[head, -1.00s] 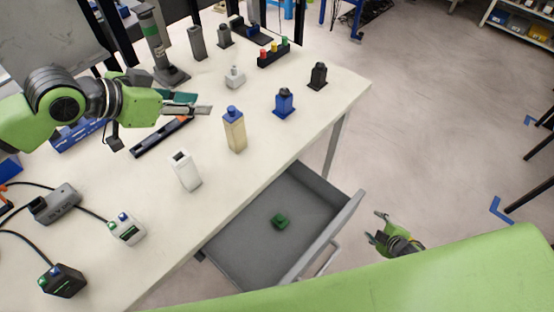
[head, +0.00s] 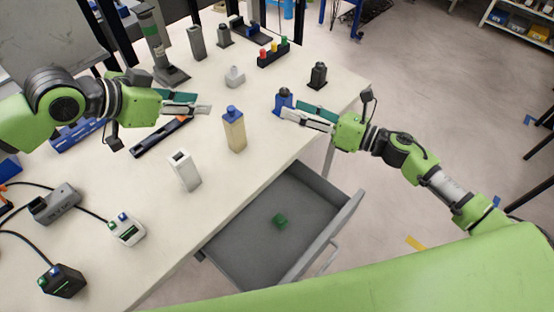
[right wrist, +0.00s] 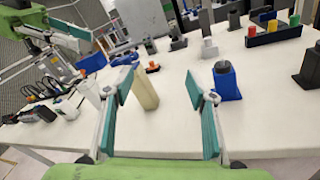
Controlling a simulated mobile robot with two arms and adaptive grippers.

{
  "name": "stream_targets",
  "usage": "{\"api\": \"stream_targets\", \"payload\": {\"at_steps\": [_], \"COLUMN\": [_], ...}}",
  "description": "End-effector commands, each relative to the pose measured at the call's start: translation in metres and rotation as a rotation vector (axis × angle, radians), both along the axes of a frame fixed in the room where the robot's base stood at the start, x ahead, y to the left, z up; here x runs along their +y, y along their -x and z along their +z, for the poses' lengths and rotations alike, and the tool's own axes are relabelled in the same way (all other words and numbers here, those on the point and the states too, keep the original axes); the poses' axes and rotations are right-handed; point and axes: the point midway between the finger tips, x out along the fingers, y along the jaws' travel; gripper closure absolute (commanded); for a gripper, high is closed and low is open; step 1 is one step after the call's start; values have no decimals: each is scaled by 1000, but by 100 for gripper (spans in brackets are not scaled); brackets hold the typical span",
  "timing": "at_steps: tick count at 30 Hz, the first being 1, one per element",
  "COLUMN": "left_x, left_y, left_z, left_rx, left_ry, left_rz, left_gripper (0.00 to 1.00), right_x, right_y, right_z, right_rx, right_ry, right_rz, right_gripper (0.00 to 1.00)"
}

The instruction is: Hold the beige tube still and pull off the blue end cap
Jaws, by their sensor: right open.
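The beige tube (head: 235,135) stands upright on the table, with the blue end cap (head: 233,112) on its top. My left gripper (head: 204,103) is open and empty, just left of the tube and apart from it. My right gripper (head: 282,106) is open to the right of the tube, near the table's front edge, with its fingers pointing left. In the right wrist view the tube (right wrist: 146,90) shows just right of the left finger. The cap cannot be made out clearly there.
A blue bottle-like object (head: 283,98) stands by my right fingertips. A white hollow block (head: 185,171) stands left of the tube. A black object (head: 317,76) and a grey one (head: 235,76) stand farther back. An open drawer (head: 240,247) below holds a green block (head: 280,221).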

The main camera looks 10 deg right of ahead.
Motion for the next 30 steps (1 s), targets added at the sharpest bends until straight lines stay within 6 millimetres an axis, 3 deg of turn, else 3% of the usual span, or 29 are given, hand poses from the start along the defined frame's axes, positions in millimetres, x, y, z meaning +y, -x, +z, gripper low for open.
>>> {"api": "stream_targets", "payload": {"at_steps": [1,3,7,19,25,30], "left_x": [0,0,0,0,0,0], "left_y": [0,0,0,0,0,0], "left_z": [0,0,0,0,0,0], "left_rx": [0,0,0,0,0,0], "left_ry": [0,0,0,0,0,0], "left_rz": [0,0,0,0,0,0], "left_gripper": [72,72,72,72,72,72], "right_x": [22,51,81,77,76,86], "right_y": [11,32,56,81,85,71], "right_z": [21,40,37,-57,-74,-74], "right_rx": [-106,-268,-430,-356,-331,-332], "right_ry": [67,166,226,274,303,305], "right_rz": [74,165,174,-158,-200,-201], "right_gripper": [49,49,49,49,49,49]}}
